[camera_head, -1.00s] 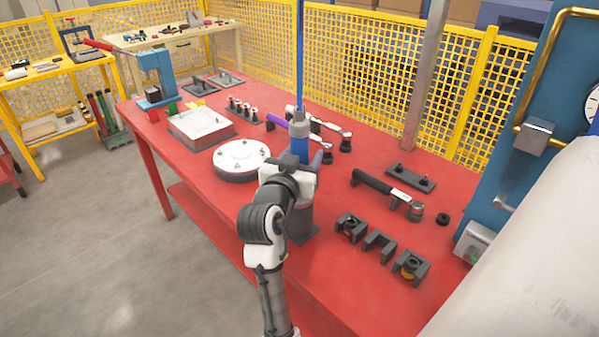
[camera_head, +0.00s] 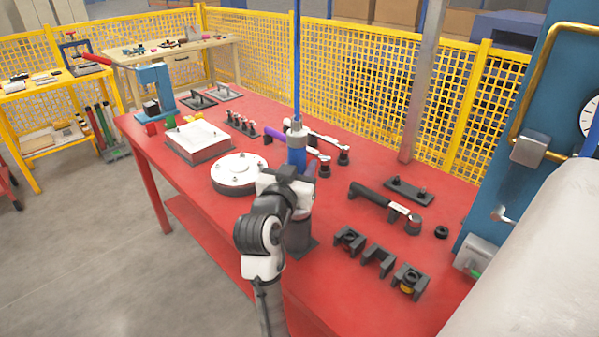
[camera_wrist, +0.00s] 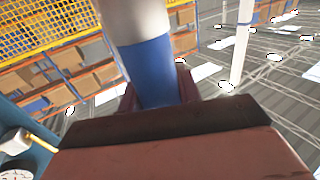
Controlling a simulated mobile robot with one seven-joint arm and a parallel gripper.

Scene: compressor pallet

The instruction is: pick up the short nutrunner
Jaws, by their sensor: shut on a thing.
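The short nutrunner, which I take to be the upright blue tool with a grey upper collar (camera_head: 297,150), stands in the middle of the head view below a thin blue vertical line. My gripper (camera_head: 287,178) is shut on its blue body. In the wrist view the tool (camera_wrist: 155,70) rises between the jaws (camera_wrist: 158,98), blue below and pale grey above. Its lower end is hidden behind my gripper and arm. A grey upright holder (camera_head: 300,232) with a dark base stands just under the gripper; I cannot tell whether the tool still touches it.
The red table (camera_head: 340,235) carries a round white flange (camera_head: 238,172) and a boxy cover (camera_head: 198,140) to the left. A black-handled wrench (camera_head: 378,198) and dark brackets (camera_head: 378,262) lie to the right. A grey post (camera_head: 422,90) stands behind.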

